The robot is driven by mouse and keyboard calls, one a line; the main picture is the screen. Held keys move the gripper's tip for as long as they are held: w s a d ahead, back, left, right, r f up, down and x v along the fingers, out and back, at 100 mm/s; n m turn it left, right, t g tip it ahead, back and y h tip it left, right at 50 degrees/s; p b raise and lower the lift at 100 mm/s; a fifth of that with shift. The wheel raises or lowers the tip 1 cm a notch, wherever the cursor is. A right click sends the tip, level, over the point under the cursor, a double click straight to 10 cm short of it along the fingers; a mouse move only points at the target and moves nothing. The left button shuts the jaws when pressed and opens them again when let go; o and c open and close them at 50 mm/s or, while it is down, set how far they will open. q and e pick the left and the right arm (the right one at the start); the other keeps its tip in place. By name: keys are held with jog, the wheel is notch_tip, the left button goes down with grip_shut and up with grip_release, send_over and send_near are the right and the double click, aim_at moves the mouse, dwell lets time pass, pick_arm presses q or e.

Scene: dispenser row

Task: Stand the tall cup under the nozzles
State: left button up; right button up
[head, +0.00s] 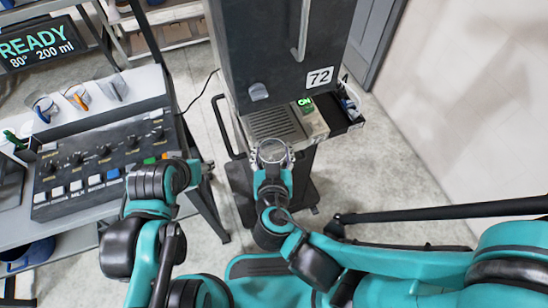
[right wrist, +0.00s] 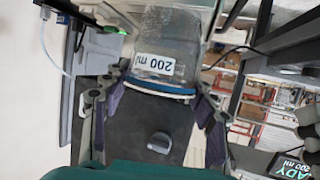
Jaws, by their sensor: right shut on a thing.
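The tall cup (right wrist: 180,33) is clear, with a "200 ml" label and a blue band, in the right wrist view. My right gripper (right wrist: 160,100) is shut on it, one finger on each side. In the head view I look down on the cup's round rim (head: 272,152), held at my right gripper (head: 271,172), just in front of the dispenser's slotted tray (head: 268,123). The dark dispenser (head: 270,50) bears the number 72. I cannot make out its nozzles. My left gripper (head: 201,170) is near the button panel; its fingers are too unclear to read.
A screen (head: 40,47) reads READY, 80°, 200 ml. A green ON light (head: 305,102) shows beside the tray. Floor at right is clear.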

jog(key=w+b, duration=0.1)
jog(key=w, duration=0.4)
jog(key=w+a+f+b, duration=0.1)
jog(key=w, duration=0.4)
jog(key=w+f+b, duration=0.1)
jog(key=w, duration=0.4)
jog(key=shift+w+a+f, duration=0.15)
jog(key=shift+a, duration=0.25)
jog(key=shift+f+b, duration=0.3)
jog(key=shift+b, duration=0.25)
jog(key=shift+f+b, duration=0.6)
jog(key=o, duration=1)
jog(key=v, duration=1.2)
